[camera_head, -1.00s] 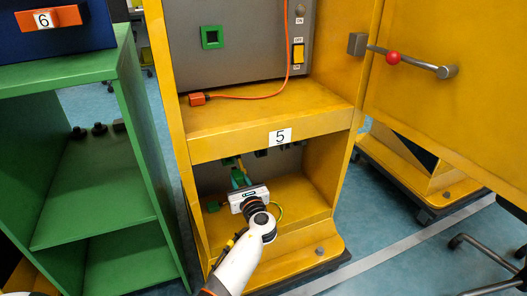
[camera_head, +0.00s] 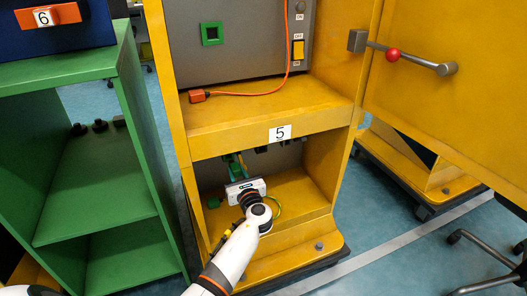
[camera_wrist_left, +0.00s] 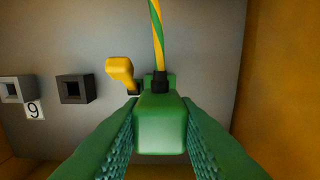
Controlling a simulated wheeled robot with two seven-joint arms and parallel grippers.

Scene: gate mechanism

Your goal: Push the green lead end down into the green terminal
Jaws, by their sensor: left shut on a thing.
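In the left wrist view, my left gripper (camera_wrist_left: 160,135) is shut on the green lead end (camera_wrist_left: 160,118), a green block held between its two textured green fingers. A yellow-and-green striped lead (camera_wrist_left: 157,40) runs up from a black collar on it. A green edge shows behind the collar; I cannot tell whether it is the terminal or part of the lead end. In the head view, my left gripper (camera_head: 236,168) reaches into the lower bay of the yellow cabinet, near its back wall. The contact at the tips is too small to judge. My right gripper is out of view.
A yellow plug-like piece (camera_wrist_left: 120,72) and a grey square socket (camera_wrist_left: 75,89) are left of the block; label 9 (camera_wrist_left: 35,110) is further left. The yellow cabinet (camera_head: 195,145) has side walls and a front beam around the bay. A green shelf (camera_head: 95,190) stands left.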

